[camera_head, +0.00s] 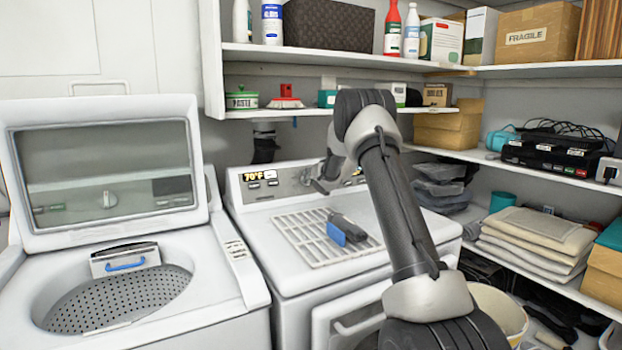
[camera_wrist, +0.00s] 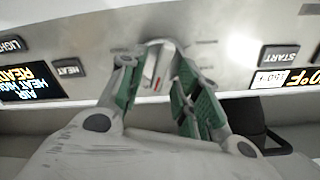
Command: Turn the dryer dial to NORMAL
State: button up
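The white dryer (camera_head: 290,270) stands in the middle of the head view, with its grey control panel (camera_head: 275,185) along the back. My gripper (camera_head: 318,186) is at this panel and hides the dial in that view. In the wrist view the silvery dial (camera_wrist: 157,66), with a red mark on it, sits between the green-padded fingers of my gripper (camera_wrist: 155,72). The fingers are apart, one on each side of the dial. A gap shows at the left finger; contact at the right one is unclear. The labels around the dial are too blurred to read.
Panel buttons HEAT (camera_wrist: 68,69) and START (camera_wrist: 280,57) flank the dial. A rack (camera_head: 300,240) with a blue-and-black brush-like item (camera_head: 345,230) lies on the dryer top. The open washer (camera_head: 115,290) is on the left. A loaded shelf (camera_head: 300,54) hangs above.

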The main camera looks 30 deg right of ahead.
grip_shut()
